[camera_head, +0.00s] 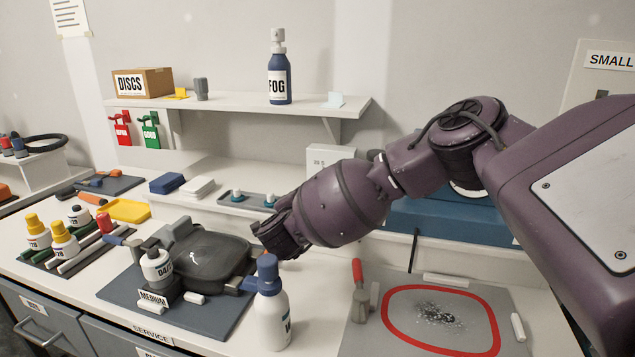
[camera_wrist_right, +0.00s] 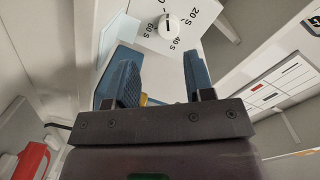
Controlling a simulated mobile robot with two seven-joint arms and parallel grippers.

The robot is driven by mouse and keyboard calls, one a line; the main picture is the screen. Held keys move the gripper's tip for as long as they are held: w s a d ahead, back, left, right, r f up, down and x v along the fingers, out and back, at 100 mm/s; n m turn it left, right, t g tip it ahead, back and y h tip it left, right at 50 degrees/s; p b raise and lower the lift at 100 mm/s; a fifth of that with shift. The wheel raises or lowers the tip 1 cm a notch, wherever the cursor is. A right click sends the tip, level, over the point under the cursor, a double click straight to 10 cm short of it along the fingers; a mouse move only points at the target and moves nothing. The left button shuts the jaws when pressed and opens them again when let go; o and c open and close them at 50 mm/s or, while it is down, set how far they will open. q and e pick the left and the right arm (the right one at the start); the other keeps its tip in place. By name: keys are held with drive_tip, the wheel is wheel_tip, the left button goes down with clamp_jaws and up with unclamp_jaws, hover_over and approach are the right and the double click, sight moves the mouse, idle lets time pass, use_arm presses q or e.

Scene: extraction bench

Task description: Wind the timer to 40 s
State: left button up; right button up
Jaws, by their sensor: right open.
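The timer shows in the right wrist view as a white face with a round white knob (camera_wrist_right: 169,25) and printed marks, among them 20 S and 40 S. The knob carries a dark pointer line; I cannot tell exactly which mark it points at. In the head view, a pale box (camera_head: 325,155) behind my right arm may be the timer, partly hidden. My right gripper (camera_wrist_right: 160,78) is open and empty, its two blue-grey fingers apart and the knob beyond them, not between them. In the head view my right gripper (camera_head: 268,244) hangs above the bench. My left gripper is not in view.
A white bottle with a blue cap (camera_head: 270,308) stands just below my right gripper. A dark pan-like device (camera_head: 207,262) sits on a grey mat to its left. A shelf (camera_head: 235,102) holds a FOG bottle (camera_head: 279,75). A red-ringed mat (camera_head: 420,345) lies at right.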

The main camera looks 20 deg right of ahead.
drive_tip(key=shift+t+h, duration=0.4)
drive_tip(key=x, duration=0.3)
drive_tip(key=b+x, duration=0.1)
drive_tip(key=x, duration=0.2)
drive_tip(key=d+b+x, duration=0.1)
drive_tip(key=x, duration=0.3)
drive_tip(key=shift+s+r, duration=0.25)
drive_tip(key=shift+s, duration=0.1)
drive_tip(key=shift+w+d+r+b, duration=0.15)
drive_tip(key=shift+w+d+b, duration=0.2)
drive_tip(key=shift+w, duration=0.25)
drive_tip(key=shift+r, duration=0.1)
drive_tip(key=c, duration=0.6)
